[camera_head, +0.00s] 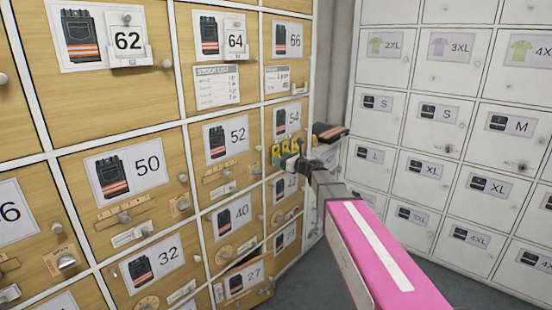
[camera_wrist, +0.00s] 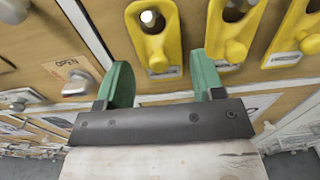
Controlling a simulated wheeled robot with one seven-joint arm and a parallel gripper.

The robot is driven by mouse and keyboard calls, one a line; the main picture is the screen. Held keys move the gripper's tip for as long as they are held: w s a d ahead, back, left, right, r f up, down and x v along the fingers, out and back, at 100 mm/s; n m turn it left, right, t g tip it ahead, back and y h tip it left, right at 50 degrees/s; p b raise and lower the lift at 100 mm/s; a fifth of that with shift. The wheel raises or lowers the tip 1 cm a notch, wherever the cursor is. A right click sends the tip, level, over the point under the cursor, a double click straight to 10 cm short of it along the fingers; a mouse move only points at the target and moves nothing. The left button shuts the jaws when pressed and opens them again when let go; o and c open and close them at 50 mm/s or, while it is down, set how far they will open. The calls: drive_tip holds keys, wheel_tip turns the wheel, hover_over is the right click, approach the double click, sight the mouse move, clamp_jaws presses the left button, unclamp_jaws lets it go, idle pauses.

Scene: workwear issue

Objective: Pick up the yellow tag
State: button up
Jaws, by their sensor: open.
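Several yellow tags hang side by side on the wooden cabinet front, each over a yellow knob. In the wrist view, the left yellow tag (camera_wrist: 157,66) is ahead of the gap between my fingers, the middle yellow tag (camera_wrist: 226,60) is just beyond the right finger, and another yellow tag (camera_wrist: 284,58) is farther right. In the head view the yellow tags (camera_head: 284,147) are small, close above my gripper (camera_head: 287,160). My gripper (camera_wrist: 163,70) has two green fingers, spread apart with nothing between them. Whether a finger touches a tag cannot be told.
Wooden locker doors (camera_head: 152,203) with knobs, latches and number cards surround the tags. An OPEN latch (camera_wrist: 78,80) is left of my gripper. Dark folded workwear (camera_head: 328,132) sticks out beside the tags. The door marked 27 (camera_head: 262,272) stands ajar. White lockers (camera_head: 433,178) stand right.

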drive_tip(key=x, duration=0.2)
drive_tip(key=shift+w+a, duration=0.25)
drive_tip(key=c, duration=0.7)
drive_tip(key=shift+r, duration=0.15)
drive_tip(key=shift+r, duration=0.5)
drive_tip(key=shift+s+d+r, duration=0.2)
drive_tip(key=shift+s+d, duration=0.05)
drive_tip(key=shift+s, duration=0.05)
drive_tip(key=v, duration=1.7)
drive_tip(key=shift+s+d, duration=0.1)
drive_tip(key=shift+d, duration=0.05)
